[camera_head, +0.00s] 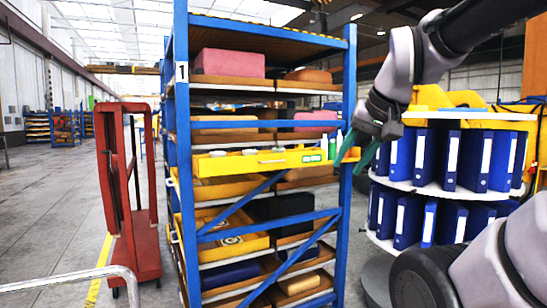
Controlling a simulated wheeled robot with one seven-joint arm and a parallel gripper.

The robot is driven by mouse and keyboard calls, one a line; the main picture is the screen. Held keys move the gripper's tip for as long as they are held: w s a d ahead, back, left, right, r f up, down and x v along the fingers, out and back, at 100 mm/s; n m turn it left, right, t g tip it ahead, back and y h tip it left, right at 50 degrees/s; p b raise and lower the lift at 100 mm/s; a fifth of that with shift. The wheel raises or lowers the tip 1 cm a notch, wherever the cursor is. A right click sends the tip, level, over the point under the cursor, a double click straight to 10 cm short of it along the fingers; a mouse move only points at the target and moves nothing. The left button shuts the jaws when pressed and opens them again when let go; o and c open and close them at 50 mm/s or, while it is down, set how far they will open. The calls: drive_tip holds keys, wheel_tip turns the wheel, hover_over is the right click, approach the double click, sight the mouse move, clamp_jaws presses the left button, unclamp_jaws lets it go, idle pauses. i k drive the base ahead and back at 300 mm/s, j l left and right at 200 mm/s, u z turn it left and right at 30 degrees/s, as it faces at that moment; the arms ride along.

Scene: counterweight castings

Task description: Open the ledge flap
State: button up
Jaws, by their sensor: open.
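A yellow ledge (225,166) runs across the front of the blue rack at mid height. Its front face carries a small handle (272,161) and a green-and-white label near the right end. I cannot tell which part of it is the flap, or whether any flap stands open. My gripper (348,167) is at the right end of the ledge, by the rack's right post. Its two dark green fingers point down and left and are apart, with nothing seen between them. I cannot tell whether they touch the ledge or the post.
White and green bottles (332,147) stand on the ledge near my gripper. The blue rack post (348,100) is close by. A round shelf unit (450,188) with blue binders stands at right. A red trolley (133,235) stands left. The floor (50,220) at far left is mostly clear.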

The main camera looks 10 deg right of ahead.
sight(209, 166)
drive_tip(key=i+u, duration=0.1)
drive_tip(key=i, duration=0.45)
drive_tip(key=i+l+u, duration=0.2)
drive_tip(key=i, duration=0.25)
drive_tip(key=i+l+u, duration=0.1)
drive_tip(key=i+u, duration=0.15)
drive_tip(key=i, duration=0.2)
